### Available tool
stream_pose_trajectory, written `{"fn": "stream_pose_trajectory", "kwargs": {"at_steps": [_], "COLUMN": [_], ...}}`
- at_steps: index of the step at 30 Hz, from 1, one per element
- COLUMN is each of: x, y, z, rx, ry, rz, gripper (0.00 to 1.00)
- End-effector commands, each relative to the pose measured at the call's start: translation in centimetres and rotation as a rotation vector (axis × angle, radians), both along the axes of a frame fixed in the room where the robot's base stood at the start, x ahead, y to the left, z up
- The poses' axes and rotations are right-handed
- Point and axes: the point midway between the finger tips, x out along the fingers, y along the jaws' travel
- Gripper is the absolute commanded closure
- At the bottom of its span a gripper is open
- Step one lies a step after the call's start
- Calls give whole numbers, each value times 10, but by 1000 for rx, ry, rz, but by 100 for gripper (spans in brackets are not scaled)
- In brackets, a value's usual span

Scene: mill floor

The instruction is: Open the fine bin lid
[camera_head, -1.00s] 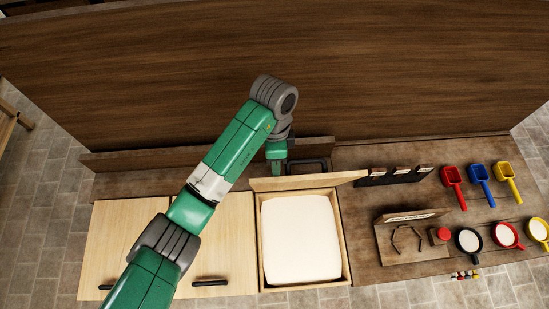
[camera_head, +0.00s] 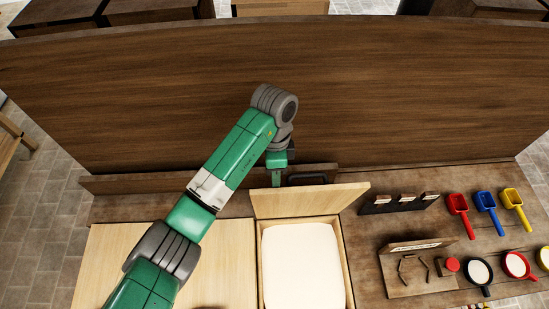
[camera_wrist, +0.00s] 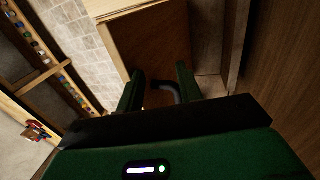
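A bin (camera_head: 349,270) filled with white flour (camera_head: 300,270) stands open in the head view. Its light wooden lid (camera_head: 310,201) is raised at the back edge, inner face toward the camera. I can read no label on it. My gripper (camera_head: 277,180) is behind the lid, partly hidden by it. A dark handle (camera_head: 307,179) shows beyond the lid's upper edge. In the wrist view the two green fingers of my gripper (camera_wrist: 158,88) stand apart, with the dark bent handle (camera_wrist: 168,88) between them. The lid's wooden panel (camera_wrist: 150,45) lies beyond; finger contact is unclear.
Closed lids (camera_head: 120,250) lie left of the open bin. A tall wooden panel (camera_head: 180,100) rises behind. On the right are a dark rack (camera_head: 400,204), red (camera_head: 458,205), blue (camera_head: 486,200) and yellow (camera_head: 513,197) scoops, a scale-like stand (camera_head: 415,270) and pans.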

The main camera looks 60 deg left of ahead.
Motion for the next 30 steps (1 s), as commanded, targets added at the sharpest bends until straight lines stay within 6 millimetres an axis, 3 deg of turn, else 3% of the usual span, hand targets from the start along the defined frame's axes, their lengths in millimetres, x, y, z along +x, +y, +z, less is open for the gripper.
{"fn": "stream_pose_trajectory", "kwargs": {"at_steps": [15,30], "x": [21,23], "y": [36,39], "z": [3,8], "rx": [-1,-3], "ry": [-1,-1], "rz": [-1,0], "gripper": [64,64]}}
